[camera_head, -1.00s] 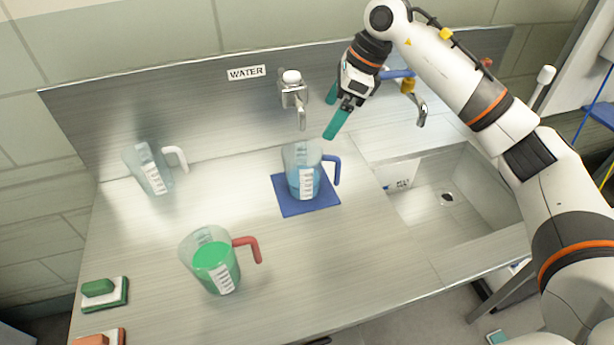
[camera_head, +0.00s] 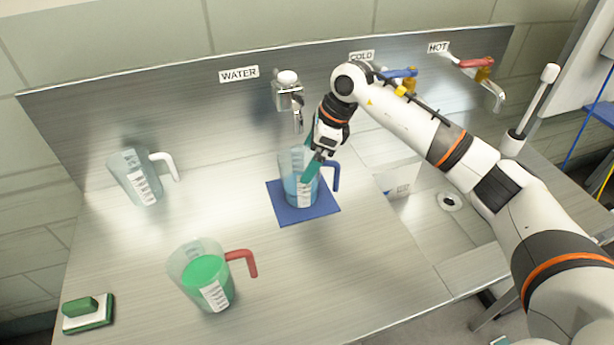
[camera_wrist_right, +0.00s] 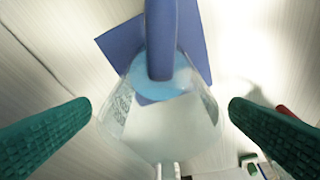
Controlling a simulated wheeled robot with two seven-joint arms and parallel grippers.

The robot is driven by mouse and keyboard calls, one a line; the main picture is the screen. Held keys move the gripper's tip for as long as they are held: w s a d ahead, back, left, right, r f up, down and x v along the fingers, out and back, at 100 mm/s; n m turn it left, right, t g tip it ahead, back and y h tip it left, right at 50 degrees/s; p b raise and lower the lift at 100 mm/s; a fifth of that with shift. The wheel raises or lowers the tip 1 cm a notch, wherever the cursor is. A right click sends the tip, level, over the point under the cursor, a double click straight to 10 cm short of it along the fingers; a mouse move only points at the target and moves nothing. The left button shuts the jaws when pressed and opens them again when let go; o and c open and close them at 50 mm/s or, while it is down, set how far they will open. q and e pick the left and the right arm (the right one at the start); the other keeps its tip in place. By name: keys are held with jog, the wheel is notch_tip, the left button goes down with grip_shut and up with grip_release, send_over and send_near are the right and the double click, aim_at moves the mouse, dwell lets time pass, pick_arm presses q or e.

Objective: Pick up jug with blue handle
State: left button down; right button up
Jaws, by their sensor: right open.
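The clear jug with the blue handle (camera_head: 297,188) stands upright on a blue square mat (camera_head: 318,212) under the water tap and holds blue liquid. Its handle points right in the head view. My right gripper (camera_head: 316,165) has its teal fingers at the jug's rim and handle side, covering part of the jug. In the right wrist view the two green fingers (camera_wrist_right: 160,113) are wide apart, with the blue handle (camera_wrist_right: 160,40) and the jug (camera_wrist_right: 158,125) between them. No hold on the handle shows. My left gripper is not in view.
A jug with a red handle and green liquid (camera_head: 207,283) stands at front left. An empty jug with a white handle (camera_head: 138,185) stands at back left. The water tap (camera_head: 288,95) hangs behind the blue-handled jug. A sink (camera_head: 470,240) lies to the right.

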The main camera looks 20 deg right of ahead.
aim_at(304, 164)
jog(key=shift+p+x, duration=0.45)
jog(key=shift+x, duration=1.45)
jog(key=c, duration=1.1)
jog(key=shift+r, duration=0.1)
jog(key=shift+c, duration=0.4)
jog(key=shift+r, duration=0.15)
